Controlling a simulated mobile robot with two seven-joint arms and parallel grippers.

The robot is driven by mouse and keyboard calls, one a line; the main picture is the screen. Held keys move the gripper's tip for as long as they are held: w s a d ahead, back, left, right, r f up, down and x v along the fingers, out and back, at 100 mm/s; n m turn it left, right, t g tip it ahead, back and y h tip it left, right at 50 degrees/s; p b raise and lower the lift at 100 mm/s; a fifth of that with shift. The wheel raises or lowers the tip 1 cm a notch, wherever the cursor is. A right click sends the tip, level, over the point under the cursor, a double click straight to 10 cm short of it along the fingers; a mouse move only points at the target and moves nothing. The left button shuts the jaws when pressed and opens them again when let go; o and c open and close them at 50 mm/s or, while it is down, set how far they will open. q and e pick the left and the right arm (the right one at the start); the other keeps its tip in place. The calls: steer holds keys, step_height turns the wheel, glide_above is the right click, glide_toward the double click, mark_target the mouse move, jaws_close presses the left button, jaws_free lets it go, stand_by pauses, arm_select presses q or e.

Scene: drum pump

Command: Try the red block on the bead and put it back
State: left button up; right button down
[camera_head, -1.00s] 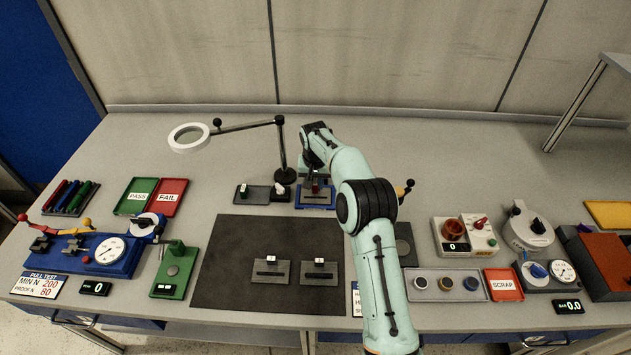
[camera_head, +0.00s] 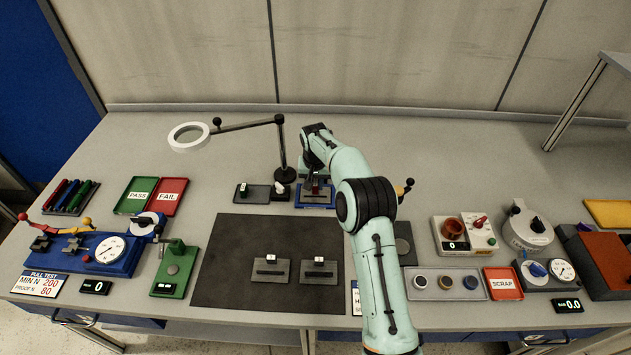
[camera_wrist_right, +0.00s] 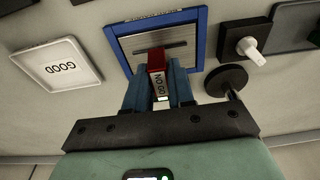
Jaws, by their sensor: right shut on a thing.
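In the right wrist view, my right gripper (camera_wrist_right: 157,78) is shut on a red block (camera_wrist_right: 156,58) with a white label reading "NO GO". The block is held over a blue-framed grey plate (camera_wrist_right: 198,38) with a dark slot. I cannot tell whether the block touches the plate. In the head view, the right gripper (camera_head: 317,183) is at the back of the bench above the blue-framed plate (camera_head: 316,206), partly hidden by my arm. I cannot make out a bead. My left gripper is not in view.
A magnifier lamp (camera_head: 189,137) stands close left of the gripper; its round base (camera_wrist_right: 226,80) is near the fingers. A holder with a white-handled piece (camera_wrist_right: 250,45) and a white "GOOD" tray (camera_wrist_right: 62,72) flank the plate. A dark mat (camera_head: 225,275) carries two grey fixtures.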

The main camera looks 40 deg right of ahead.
mark_target(315, 189)
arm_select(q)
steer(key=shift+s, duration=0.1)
arm_select(e)
steer(key=shift+f, duration=1.15)
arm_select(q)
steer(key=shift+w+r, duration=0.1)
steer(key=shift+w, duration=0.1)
arm_select(e)
steer(key=shift+f, duration=0.5)
stand_by(1.2)
steer(key=c, duration=0.6)
jaws_free()
steer(key=shift+o, duration=0.2)
steer(key=shift+r, duration=0.1)
steer(key=shift+w+r+p, duration=0.15)
steer(key=shift+r+p, duration=0.35)
steer(key=shift+r, duration=0.95)
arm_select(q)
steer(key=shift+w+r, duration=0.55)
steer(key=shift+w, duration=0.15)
arm_select(e)
steer(key=shift+r, duration=2.45)
